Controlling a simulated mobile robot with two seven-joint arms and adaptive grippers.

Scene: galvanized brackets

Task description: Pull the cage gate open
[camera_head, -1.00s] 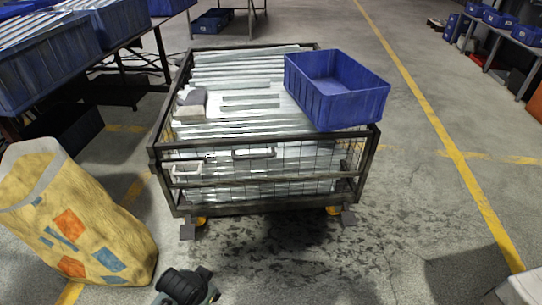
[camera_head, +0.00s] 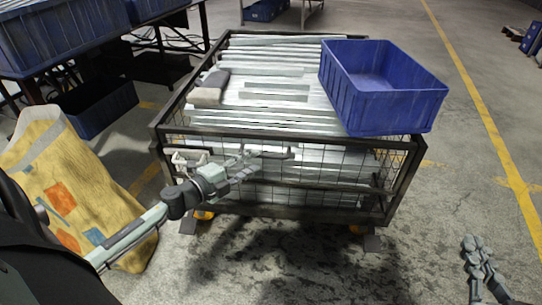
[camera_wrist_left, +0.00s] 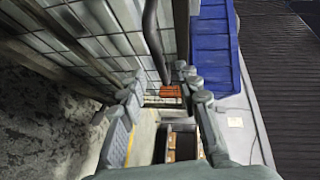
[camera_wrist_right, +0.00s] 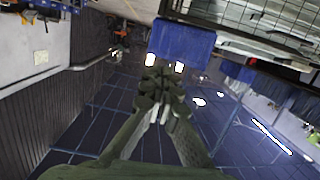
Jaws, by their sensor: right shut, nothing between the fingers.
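The cage (camera_head: 262,212) is a dark metal frame on wheels with a wire-mesh front gate (camera_head: 330,178), which looks shut. A grey handle (camera_head: 284,153) sits on the gate's upper middle, and a pale latch piece (camera_head: 182,160) is at its left. My left gripper (camera_head: 246,160) reaches in from the left, its fingers close to the handle's left end; I cannot tell whether they touch it. In the left wrist view its fingers (camera_wrist_left: 165,88) are spread apart, with a dark bar and mesh beyond. My right gripper (camera_head: 474,243) is shut and empty at lower right, also in the right wrist view (camera_wrist_right: 160,78).
A blue crate (camera_head: 395,108) sits on the cage's right front corner, over pale metal strips (camera_head: 270,72). A yellow sack (camera_head: 85,195) stands at left beside my arm. Blue bins (camera_head: 60,40) line a table at far left. The floor right of the cage is clear.

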